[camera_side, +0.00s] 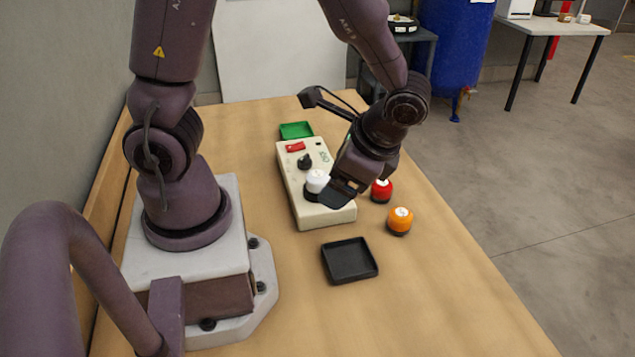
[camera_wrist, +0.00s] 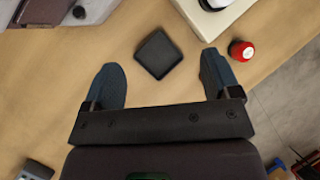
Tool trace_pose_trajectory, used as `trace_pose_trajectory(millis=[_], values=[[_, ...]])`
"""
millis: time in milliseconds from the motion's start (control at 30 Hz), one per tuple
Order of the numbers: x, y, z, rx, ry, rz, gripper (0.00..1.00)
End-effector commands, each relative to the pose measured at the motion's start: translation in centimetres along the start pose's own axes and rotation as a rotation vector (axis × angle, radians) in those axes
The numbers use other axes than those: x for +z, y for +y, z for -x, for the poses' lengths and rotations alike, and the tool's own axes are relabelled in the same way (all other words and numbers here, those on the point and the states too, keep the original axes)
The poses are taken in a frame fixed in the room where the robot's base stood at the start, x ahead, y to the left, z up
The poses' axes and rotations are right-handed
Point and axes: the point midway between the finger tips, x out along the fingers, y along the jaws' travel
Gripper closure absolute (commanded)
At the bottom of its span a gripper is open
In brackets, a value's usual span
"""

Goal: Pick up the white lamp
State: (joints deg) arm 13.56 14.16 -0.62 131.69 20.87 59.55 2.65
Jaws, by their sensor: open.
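The white lamp (camera_side: 317,180) is a round white cap on a dark base, upright on the cream control box (camera_side: 308,213). In the side view my gripper (camera_side: 345,190) is just right of the lamp, and its dark finger overlaps the lamp's lower right edge. I cannot tell whether they touch. In the wrist view the two fingers of my gripper (camera_wrist: 160,70) are spread wide with nothing held between them. A white and dark round part, apparently the lamp (camera_wrist: 216,3), is cut off at the top edge of that view, beyond the right finger.
A red lamp (camera_side: 381,191) and an orange lamp (camera_side: 400,220) stand right of the box. A black tray (camera_side: 376,268) lies in front and a green tray (camera_side: 296,131) behind. The box carries a red switch (camera_side: 295,147) and black knob (camera_side: 304,161). The front right table is clear.

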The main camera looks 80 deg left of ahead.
Motion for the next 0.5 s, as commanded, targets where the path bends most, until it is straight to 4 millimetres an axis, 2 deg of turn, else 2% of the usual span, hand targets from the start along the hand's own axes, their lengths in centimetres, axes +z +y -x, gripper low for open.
trace_pose_trajectory(millis=[100,300,433,500], values=[[-1.3,-0.1,-3.1,-0.081,-0.185,-0.167,0.17],[-3.1,-1.1,-7.1,-0.233,-0.442,-0.43,0.17],[-4.3,-2.5,-8.2,-0.333,-0.554,-0.557,0.17],[-4.9,-3.6,-7.5,-0.388,-0.574,-0.589,0.17]])
